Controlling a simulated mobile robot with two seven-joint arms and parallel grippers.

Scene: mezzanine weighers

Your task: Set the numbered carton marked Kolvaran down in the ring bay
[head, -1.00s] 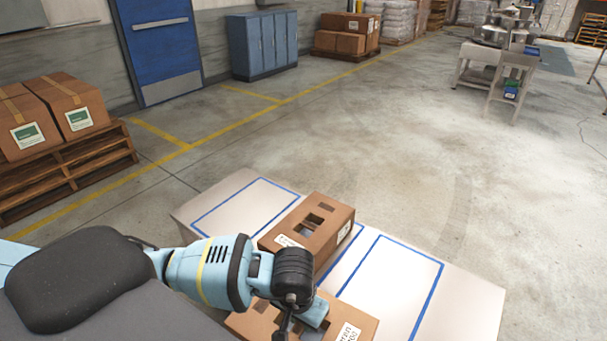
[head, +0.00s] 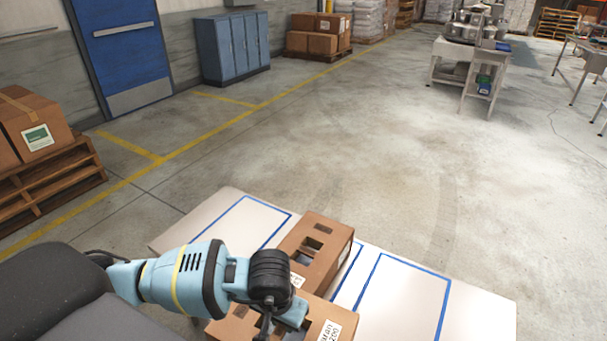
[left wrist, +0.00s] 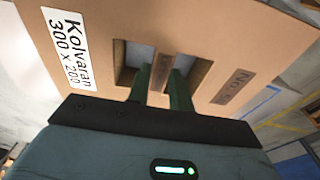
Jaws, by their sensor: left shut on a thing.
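The Kolvaran carton (head: 316,322) is brown with a white label, partly cut off by the picture's bottom edge. My left gripper (head: 290,322) is shut on it. In the left wrist view, the two fingers (left wrist: 160,88) reach into the carton's two hand holes, around the strip between them. The label on the carton (left wrist: 75,30) reads "Kolvaran 300 x 200". Blue-outlined bays are on a pale table: one at left (head: 235,225) and one at right (head: 408,290), both with bare surface showing. I see no ring mark on either. My right gripper is not in view.
Another brown carton (head: 320,238) stands on the table (head: 485,310) between those bays, just behind the held carton. The head view does not show whether the two touch. A pallet with cartons (head: 58,178) stands at left.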

